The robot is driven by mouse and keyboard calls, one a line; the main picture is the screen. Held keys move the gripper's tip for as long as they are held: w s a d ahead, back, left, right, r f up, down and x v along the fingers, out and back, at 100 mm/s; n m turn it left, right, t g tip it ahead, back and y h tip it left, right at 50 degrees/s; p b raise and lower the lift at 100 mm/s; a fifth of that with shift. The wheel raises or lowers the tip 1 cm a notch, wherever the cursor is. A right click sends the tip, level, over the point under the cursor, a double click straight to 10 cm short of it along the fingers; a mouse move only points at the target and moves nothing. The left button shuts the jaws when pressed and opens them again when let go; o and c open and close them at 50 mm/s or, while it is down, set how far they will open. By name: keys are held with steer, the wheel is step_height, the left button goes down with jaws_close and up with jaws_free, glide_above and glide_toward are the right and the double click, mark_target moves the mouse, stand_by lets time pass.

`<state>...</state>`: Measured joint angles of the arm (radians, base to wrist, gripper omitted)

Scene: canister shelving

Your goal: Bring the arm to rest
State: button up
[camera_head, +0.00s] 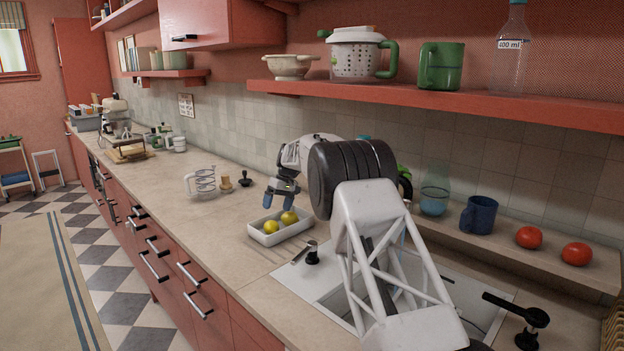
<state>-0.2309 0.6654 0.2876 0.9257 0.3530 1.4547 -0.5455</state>
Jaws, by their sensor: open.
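My arm reaches from the bottom right over the sink and bends down toward the counter. My gripper (279,198) has blue fingertips pointing down and is open, with nothing seen between them. It hangs just above and behind the left end of a white tray (262,239). Two yellow fruits (271,226) lie in the tray. I cannot tell the exact gap between the fingertips and the tray. My arm hides part of the sink and of the back of the counter.
A glass measuring jug (203,183) stands left on the counter (180,212). The sink (335,299) lies right of the tray. A blue mug (479,215) and red tomatoes (529,237) stand on a low ledge.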

steer(key=shift+s+d+r, duration=0.1)
steer(key=shift+r, duration=0.05)
steer(key=s+d+r+m+t+h, duration=0.1)
steer(key=s+d+r+m+t, duration=0.1)
steer(key=s+d+r, duration=1.05)
steer(key=s+d+r+m, duration=0.1)
steer(key=s+d+r, duration=0.2)
steer(key=s, duration=0.4)
steer(key=s+d+r+m+t, duration=0.1)
steer(key=s+d+r, duration=0.1)
steer(key=s, duration=0.5)
steer(key=s+d+r, duration=0.3)
steer(key=s, duration=0.5)
steer(key=s+d+f+m+t+h, duration=0.1)
steer(key=s+d, duration=0.2)
steer(key=s, duration=0.8)
steer(key=s+d+f+m+t+h, duration=0.1)
steer(key=s+d, duration=0.3)
steer(key=s, duration=0.6)
steer(key=s+d+f+m, duration=0.1)
steer(key=s+f, duration=0.3)
steer(key=s, duration=0.6)
steer(key=s+d+f+m, duration=0.1)
steer(key=s+f, duration=0.3)
steer(key=s, duration=0.5)
steer(key=shift+s+d+f+t+h, duration=0.3)
steer(key=shift+s+d+f+h, duration=0.1)
steer(key=shift+d, duration=0.4)
steer(key=shift+w, duration=0.1)
